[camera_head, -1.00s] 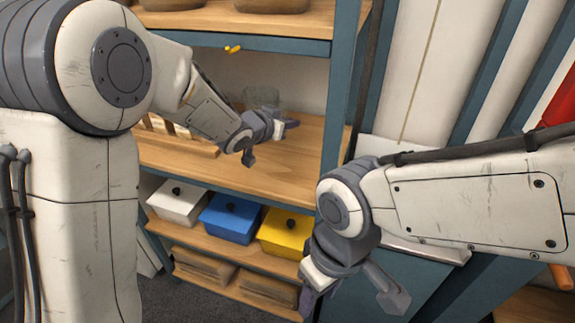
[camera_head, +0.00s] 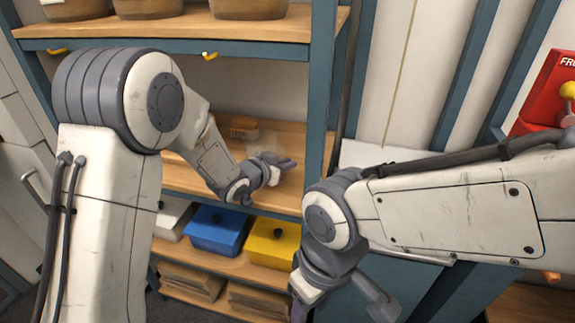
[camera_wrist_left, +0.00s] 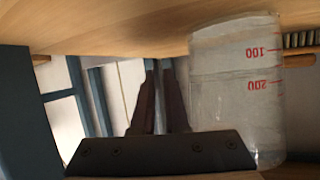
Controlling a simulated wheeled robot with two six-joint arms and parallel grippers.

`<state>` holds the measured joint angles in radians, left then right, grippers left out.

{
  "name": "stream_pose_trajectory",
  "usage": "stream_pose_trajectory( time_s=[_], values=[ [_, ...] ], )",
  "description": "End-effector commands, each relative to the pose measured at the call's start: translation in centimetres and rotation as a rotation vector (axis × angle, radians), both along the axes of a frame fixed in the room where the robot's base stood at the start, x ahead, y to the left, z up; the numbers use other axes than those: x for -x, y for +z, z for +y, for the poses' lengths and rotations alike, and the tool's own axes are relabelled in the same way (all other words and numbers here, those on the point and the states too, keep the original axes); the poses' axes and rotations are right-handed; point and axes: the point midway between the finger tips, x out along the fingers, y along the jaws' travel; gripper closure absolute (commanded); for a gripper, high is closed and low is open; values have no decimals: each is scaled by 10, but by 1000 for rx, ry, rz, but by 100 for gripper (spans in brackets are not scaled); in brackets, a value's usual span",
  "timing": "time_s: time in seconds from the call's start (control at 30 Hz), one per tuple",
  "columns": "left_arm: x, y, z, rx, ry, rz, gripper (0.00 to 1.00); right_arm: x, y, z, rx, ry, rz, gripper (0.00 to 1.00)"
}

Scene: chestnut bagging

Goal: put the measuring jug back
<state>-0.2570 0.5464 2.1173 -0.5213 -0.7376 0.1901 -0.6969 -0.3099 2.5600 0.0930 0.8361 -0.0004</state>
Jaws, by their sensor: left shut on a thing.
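The measuring jug is clear, with red marks, and shows best in the left wrist view (camera_wrist_left: 235,95), where the picture is upside down. Its base end is close to the wooden shelf board; I cannot tell if they touch. In the head view the jug (camera_head: 266,140) is a faint clear shape behind my left gripper (camera_head: 280,170). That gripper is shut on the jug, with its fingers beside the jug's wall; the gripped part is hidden. My right gripper (camera_head: 343,300) is open and empty, in front of the rack's right post.
The middle shelf (camera_head: 290,185) has bare wood around the jug. A brush (camera_head: 243,128) is at its back. Below are a blue box (camera_head: 215,235), a yellow box (camera_head: 272,245) and a white box (camera_head: 172,215). The blue post (camera_head: 318,100) bounds the shelf's right side.

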Motion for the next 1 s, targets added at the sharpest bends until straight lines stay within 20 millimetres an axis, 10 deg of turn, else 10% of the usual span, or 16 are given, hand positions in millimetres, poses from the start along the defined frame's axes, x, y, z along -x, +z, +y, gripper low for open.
stream_pose_trajectory(
  time_s=[0.33, 0.43, 1.0],
  values=[
    [-1, -3, 0, 1, -1, -6, 100, 0, -3, 0, 0, 0, 0, 50],
    [0, -3, 0, 0, -1, -2, 58, 0, -2, 0, 0, 0, 0, 50],
    [27, 14, 20, 2, 2, -5, 58, 0, -5, 0, 0, 0, 0, 50]
  ],
)
